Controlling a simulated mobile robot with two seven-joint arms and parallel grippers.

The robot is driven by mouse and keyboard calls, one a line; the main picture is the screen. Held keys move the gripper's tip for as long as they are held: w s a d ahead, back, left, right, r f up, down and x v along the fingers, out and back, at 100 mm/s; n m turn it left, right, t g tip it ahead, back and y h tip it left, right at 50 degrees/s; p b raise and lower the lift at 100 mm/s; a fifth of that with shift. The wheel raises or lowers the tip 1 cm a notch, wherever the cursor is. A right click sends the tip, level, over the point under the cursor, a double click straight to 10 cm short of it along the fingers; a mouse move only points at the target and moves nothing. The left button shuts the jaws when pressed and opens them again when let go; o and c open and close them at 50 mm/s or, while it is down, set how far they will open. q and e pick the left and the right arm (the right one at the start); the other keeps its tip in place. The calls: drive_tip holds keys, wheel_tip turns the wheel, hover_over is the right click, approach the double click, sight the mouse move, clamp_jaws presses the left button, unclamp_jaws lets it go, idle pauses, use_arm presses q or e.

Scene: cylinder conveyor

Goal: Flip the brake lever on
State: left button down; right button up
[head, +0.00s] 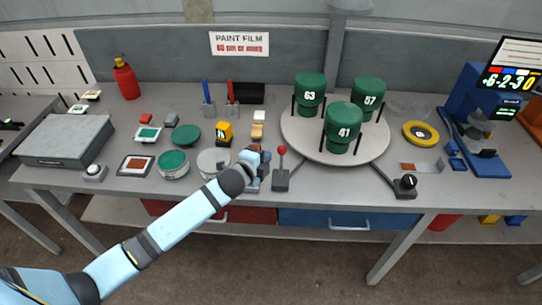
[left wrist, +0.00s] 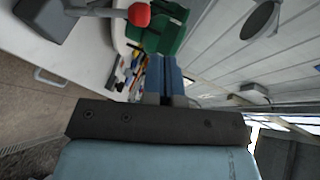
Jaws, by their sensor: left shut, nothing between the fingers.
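The brake lever (head: 281,168) has a red ball knob on a thin stem and a dark grey base near the table's front edge. Its stem stands about upright in the head view. In the left wrist view the red knob (left wrist: 138,14) shows at the top, apart from the fingers. My left gripper (head: 262,168) is just left of the lever. Its fingers (left wrist: 165,80) are shut with nothing between them. The arm partly hides the gripper in the head view. My right gripper is not in view.
A round turntable (head: 290,138) with three green numbered cylinders stands right of the lever. A black knob box (head: 406,186) sits at the front right. A grey round tin (head: 212,163) and a green-lidded tin (head: 173,165) are to the left. Blue (head: 310,218) and red drawers hang below.

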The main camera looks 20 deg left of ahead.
use_arm(q)
drive_tip(key=v, duration=0.5)
drive_tip(key=shift+s+a+r+b, duration=0.2)
drive_tip(key=shift+a+r+b, duration=0.15)
drive_tip(key=shift+r, duration=0.15)
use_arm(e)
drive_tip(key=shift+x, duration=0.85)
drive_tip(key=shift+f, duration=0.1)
use_arm(q)
drive_tip(key=shift+s, duration=0.1)
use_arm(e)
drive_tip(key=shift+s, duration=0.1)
use_arm(q)
drive_tip(key=s+d+f+n+g, duration=0.1)
drive_tip(key=s+d+f+n, duration=0.1)
drive_tip(key=s+f+n, duration=0.6)
drive_tip(key=s+d+f+n+g, duration=0.2)
drive_tip(key=s+f+n, duration=0.5)
drive_tip(key=s, duration=1)
drive_tip(key=shift+f+n, duration=0.4)
drive_tip(key=shift+f, duration=0.35)
